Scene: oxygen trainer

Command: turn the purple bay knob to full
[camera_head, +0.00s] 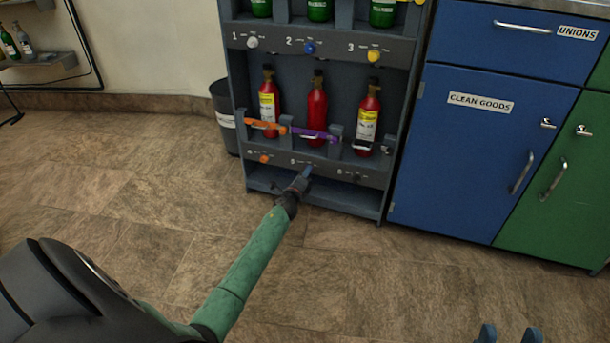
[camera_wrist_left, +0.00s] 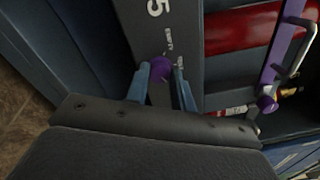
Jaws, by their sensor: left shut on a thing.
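The purple bay knob (camera_wrist_left: 161,69) is on the grey panel below the number 5. In the left wrist view it sits between the two blue fingers of my left gripper (camera_wrist_left: 162,80), which is shut on it. In the head view my left gripper (camera_head: 306,174) reaches the lower panel of the rack at bay 5 and covers the knob. Small lettering shows beside the knob, partly hidden, and I cannot read the knob's setting. The purple strap (camera_head: 314,134) crosses the red bottle (camera_head: 317,105) above. My right gripper (camera_head: 510,335) shows only its blue fingertips, apart and empty, at the bottom edge.
The rack (camera_head: 240,90) holds red bottles behind straps, with an orange knob (camera_head: 264,158) at bay 4 and a dark knob at bay 6. A grey bin (camera_head: 224,115) stands left, blue cabinets (camera_head: 470,150) right. The floor in front is clear.

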